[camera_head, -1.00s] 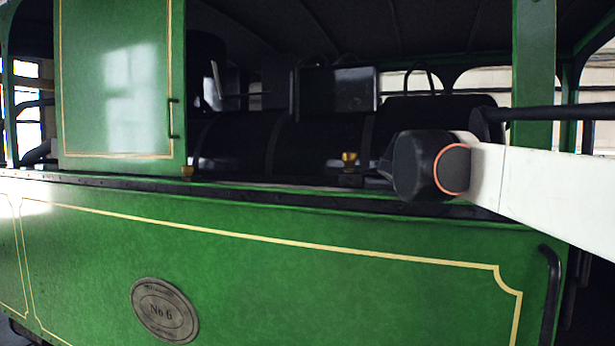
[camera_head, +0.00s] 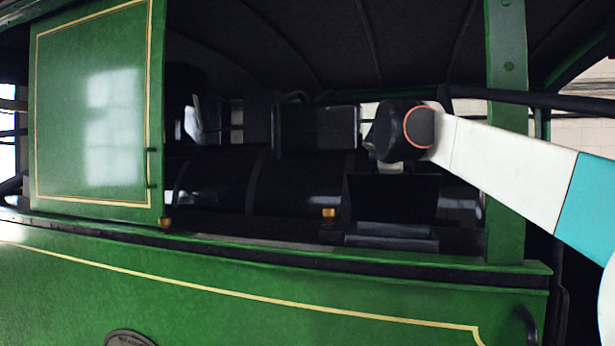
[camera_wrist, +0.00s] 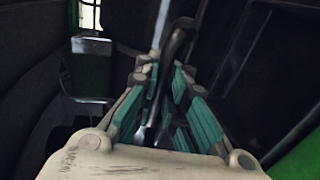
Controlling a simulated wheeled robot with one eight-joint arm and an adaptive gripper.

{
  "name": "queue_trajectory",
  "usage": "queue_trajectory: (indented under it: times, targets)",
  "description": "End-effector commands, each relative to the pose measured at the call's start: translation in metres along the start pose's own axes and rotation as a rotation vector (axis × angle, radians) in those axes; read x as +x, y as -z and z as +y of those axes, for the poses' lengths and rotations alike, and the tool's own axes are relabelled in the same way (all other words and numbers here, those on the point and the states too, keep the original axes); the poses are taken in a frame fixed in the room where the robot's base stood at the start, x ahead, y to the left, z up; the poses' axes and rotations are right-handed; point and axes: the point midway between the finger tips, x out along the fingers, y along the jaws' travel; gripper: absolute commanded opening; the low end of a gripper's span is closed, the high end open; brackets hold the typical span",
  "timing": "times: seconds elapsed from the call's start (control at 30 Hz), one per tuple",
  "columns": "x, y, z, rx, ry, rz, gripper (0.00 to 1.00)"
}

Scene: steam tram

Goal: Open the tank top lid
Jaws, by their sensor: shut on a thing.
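A dark flat panel (camera_head: 395,198), which looks like the tank top lid, stands raised and tilted above a low dark frame (camera_head: 390,240) behind the green side wall. In the head view my wrist hangs just above it and hides the fingers. In the wrist view my gripper (camera_wrist: 172,75) is shut on a dark curved handle (camera_wrist: 182,38) between its teal-padded fingers. A dark panel with a raised border (camera_wrist: 235,65) lies to the right of the handle. Where the handle joins the panel is too dark to tell.
The green side wall (camera_head: 230,285) runs along the front. A green cab panel (camera_head: 90,105) stands at left and a green post (camera_head: 507,120) at right, close to my arm. A brass knob (camera_head: 328,212) and a dark boiler (camera_head: 215,180) lie left of the lid.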

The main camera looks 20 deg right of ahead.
Motion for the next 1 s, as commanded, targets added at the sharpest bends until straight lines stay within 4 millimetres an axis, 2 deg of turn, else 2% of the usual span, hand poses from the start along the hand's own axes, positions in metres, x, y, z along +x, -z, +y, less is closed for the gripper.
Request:
queue_trajectory:
  times: [0.03, 0.1, 0.4, 0.7, 1.0]
  targets:
    - [0.005, 0.000, 0.014, -0.004, -0.002, 0.001, 0.00]
    - [0.013, 0.000, 0.025, -0.004, -0.002, 0.001, 0.00]
    - [0.056, 0.000, 0.059, -0.003, -0.002, 0.002, 0.00]
    - [0.088, 0.000, 0.074, -0.003, -0.001, 0.002, 0.00]
    - [0.102, 0.001, 0.080, -0.004, -0.002, 0.002, 0.00]
